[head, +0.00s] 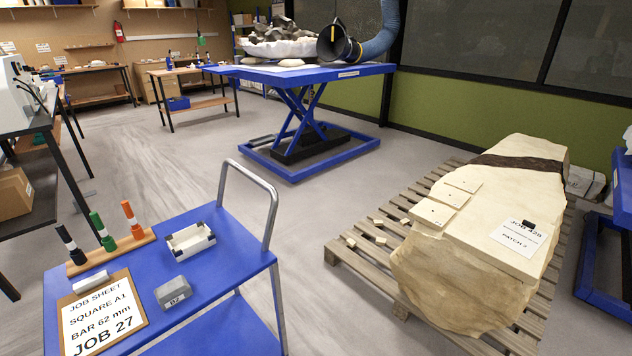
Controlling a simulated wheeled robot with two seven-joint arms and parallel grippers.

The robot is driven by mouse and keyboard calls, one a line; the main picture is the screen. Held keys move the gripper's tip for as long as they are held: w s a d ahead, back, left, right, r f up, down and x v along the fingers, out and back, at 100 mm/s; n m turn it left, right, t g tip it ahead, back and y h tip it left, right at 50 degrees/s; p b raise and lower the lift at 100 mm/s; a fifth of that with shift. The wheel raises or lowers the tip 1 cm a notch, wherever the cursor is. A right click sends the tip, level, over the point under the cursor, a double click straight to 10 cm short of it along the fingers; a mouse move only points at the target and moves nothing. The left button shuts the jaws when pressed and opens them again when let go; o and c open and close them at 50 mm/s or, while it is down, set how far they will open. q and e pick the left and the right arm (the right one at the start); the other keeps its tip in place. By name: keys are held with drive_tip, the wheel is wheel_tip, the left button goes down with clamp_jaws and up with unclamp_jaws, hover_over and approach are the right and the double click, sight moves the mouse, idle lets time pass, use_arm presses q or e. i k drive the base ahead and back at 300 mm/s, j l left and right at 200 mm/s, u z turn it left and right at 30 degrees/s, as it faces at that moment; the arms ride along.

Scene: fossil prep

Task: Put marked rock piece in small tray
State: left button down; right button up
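A large pale rock block (460,285) with a dark band lies on a wooden pallet at the right of the head view. Several flat, squarish pale pieces lie on its top, including a far piece (464,180), a middle piece (450,195) and a near-left piece (432,213). Small dark marks show on some, too small to read. A sheet (515,243) on the rock reads "JOB 428" and "PATCH 2", with a small black object (528,224) on it. A small white tray (191,240) with black corners sits on the blue cart and looks empty. Neither gripper is in view.
The blue cart (225,290) also holds a job sheet (97,312), a grey labelled block (174,292), a white bar and coloured markers in a wooden rack (111,252). Small chips lie on the pallet (390,218). Open floor (310,220) separates cart and pallet.

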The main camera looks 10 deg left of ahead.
sight(191, 240)
drive_tip(key=u, duration=0.4)
drive_tip(key=l+u, duration=0.1)
drive_tip(key=u, duration=0.35)
drive_tip(key=k+u, duration=0.1)
drive_tip(key=u, duration=0.7)
drive_tip(key=k+l, duration=0.05)
drive_tip(key=k, duration=0.05)
